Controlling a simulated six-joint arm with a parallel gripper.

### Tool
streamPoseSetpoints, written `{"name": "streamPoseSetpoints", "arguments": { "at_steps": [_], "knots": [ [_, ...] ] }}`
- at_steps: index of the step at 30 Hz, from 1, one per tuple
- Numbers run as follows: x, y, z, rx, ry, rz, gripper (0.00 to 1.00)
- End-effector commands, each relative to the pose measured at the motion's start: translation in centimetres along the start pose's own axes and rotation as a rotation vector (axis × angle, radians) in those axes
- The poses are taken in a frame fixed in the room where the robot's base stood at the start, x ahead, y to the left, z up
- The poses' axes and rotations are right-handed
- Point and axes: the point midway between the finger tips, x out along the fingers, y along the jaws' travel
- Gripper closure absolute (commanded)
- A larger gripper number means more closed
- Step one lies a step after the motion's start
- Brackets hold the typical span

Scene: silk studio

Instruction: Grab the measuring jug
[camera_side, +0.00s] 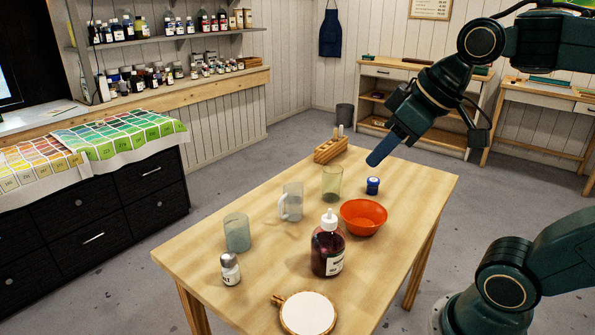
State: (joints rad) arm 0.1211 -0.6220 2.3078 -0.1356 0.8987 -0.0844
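The measuring jug (291,202) is a clear, upright vessel with a handle on its lower left side. It stands on the wooden table (225,286), left of the orange bowl. My gripper (377,158) is above the far right part of the table, up and to the right of the jug and well apart from it. Its blue fingers point down and left. They look close together from this side, and I cannot tell whether there is a gap between them. Nothing shows in them.
Near the jug stand a greenish glass (332,183), a grey-green glass (237,233), a dark red bottle (327,248), the orange bowl (363,216) and a small blue jar (372,186). A salt-like shaker (230,269), a round hoop (307,313) and a wooden rack (331,149) are also on the table.

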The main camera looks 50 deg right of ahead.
Motion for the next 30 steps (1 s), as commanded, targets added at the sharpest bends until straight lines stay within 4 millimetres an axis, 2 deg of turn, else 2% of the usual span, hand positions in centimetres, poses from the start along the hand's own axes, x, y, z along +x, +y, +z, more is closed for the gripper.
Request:
{"name": "streamPoseSetpoints", "arguments": {
  "at_steps": [8, 14, 18, 24, 30],
  "knots": [
    [3.8, 2.3, -5.7, -0.083, 0.106, -0.041, 0.78],
    [6.8, 5.1, -9.7, -0.124, 0.225, -0.083, 0.78],
    [8.5, 7.7, -12.1, -0.129, 0.322, -0.106, 0.78],
    [10.0, 11.4, -14.2, -0.118, 0.453, -0.118, 0.78],
    [10.6, 14.3, -15.2, -0.095, 0.549, -0.113, 0.78]
  ]
}}
